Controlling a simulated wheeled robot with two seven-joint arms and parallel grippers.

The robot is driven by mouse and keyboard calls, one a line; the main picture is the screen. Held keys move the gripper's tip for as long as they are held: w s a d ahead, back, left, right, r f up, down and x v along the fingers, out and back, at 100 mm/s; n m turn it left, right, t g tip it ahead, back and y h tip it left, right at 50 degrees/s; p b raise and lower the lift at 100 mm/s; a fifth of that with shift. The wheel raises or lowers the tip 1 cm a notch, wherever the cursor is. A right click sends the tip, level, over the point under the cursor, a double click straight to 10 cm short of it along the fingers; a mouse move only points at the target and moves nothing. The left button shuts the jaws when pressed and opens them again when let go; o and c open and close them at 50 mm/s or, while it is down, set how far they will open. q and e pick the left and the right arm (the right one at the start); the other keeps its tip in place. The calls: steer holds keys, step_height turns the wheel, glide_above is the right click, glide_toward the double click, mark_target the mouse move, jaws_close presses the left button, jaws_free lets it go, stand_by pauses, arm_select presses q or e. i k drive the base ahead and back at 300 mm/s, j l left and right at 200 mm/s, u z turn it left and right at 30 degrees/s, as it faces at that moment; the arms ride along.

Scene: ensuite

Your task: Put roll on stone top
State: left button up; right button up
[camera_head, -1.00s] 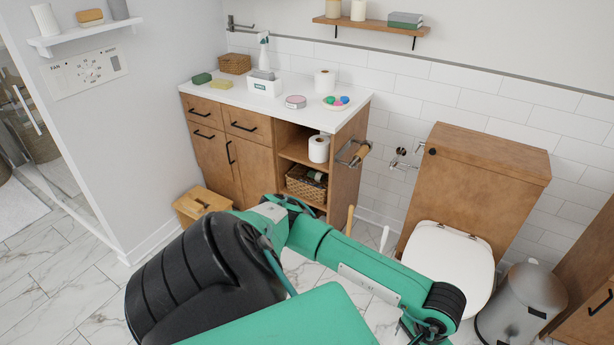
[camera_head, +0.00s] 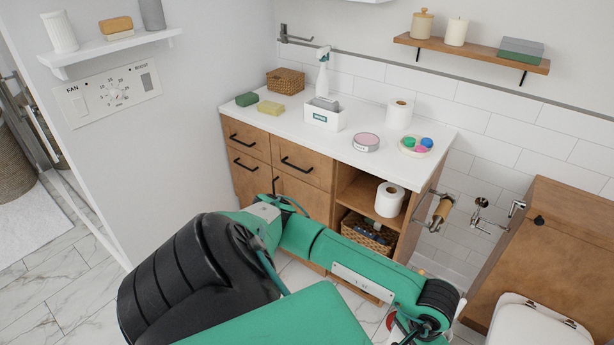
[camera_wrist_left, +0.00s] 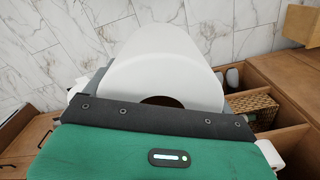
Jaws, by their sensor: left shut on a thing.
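The wrist view shows a large white paper roll (camera_wrist_left: 165,55) held in my left gripper (camera_wrist_left: 158,78), with its hollow core facing the camera. The left gripper is shut on it; the fingers are mostly hidden by the roll. In the head view my left arm reaches across the bottom, and its gripper and the held roll are hidden or out of frame. The white stone top (camera_head: 290,121) covers the wooden vanity, beyond my arm. One white roll (camera_head: 399,113) stands upright on it at the back right. Another roll (camera_head: 389,199) sits in the open shelf below. My right gripper is not in view.
A wall holder (camera_head: 440,209) juts out right of the vanity; the toilet (camera_head: 537,325) is farther right.

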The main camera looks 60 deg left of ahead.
mark_target(371, 116)
steer(key=j, duration=0.5)
steer(key=i+j+u, duration=0.15)
steer(key=j, duration=0.8)
steer(key=i+j+u, duration=0.1)
steer(key=j, duration=0.4)
steer(key=i+j+u, duration=0.1)
steer(key=j, duration=0.4)
